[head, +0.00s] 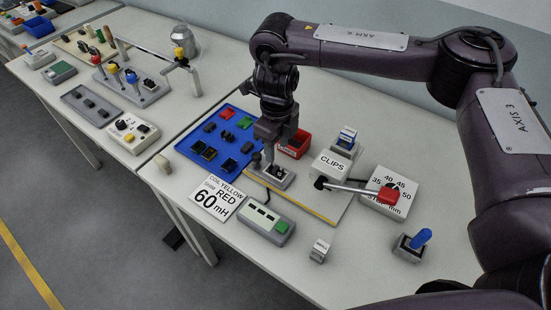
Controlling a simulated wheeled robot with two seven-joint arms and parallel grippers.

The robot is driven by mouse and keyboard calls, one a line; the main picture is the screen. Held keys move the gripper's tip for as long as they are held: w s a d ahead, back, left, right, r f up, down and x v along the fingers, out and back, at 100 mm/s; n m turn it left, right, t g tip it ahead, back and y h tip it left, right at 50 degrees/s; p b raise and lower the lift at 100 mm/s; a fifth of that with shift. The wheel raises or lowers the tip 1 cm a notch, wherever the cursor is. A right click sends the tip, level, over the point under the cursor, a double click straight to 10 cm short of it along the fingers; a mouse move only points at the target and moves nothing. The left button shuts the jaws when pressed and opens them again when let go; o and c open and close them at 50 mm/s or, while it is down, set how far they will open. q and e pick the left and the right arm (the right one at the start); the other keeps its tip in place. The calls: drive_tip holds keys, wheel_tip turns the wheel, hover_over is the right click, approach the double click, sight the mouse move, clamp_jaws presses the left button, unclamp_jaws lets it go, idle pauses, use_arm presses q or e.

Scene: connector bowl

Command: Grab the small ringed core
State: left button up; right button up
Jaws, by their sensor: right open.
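My right gripper (264,160) points down over a small grey fixture (280,180) at the front edge of the assembly board. It is open. The gripper hides part of the fixture, and I cannot tell whether its fingers touch anything. The blue tray (222,112) just left of the gripper holds several small dark parts, such as one dark part (228,164), plus a green part (227,112) and a red part. The parts are too small for me to tell which is the small ringed core. My left gripper is not in view.
The CLIPS box (329,166), a red bin (295,144) and a red-ended lever (386,195) stand right of the gripper. A printed card (217,198) and a grey box with a green button (266,224) lie in front.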

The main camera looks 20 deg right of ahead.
sight(276, 168)
drive_tip(key=f, duration=0.1)
drive_tip(key=s+f, duration=0.1)
drive_tip(key=shift+a+f, duration=0.2)
drive_tip(key=shift+f, duration=0.2)
drive_tip(key=f, duration=0.4)
drive_tip(key=shift+w, duration=0.2)
drive_tip(key=shift+c, duration=1.3)
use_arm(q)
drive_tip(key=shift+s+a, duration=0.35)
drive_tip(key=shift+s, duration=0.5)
use_arm(e)
clamp_jaws()
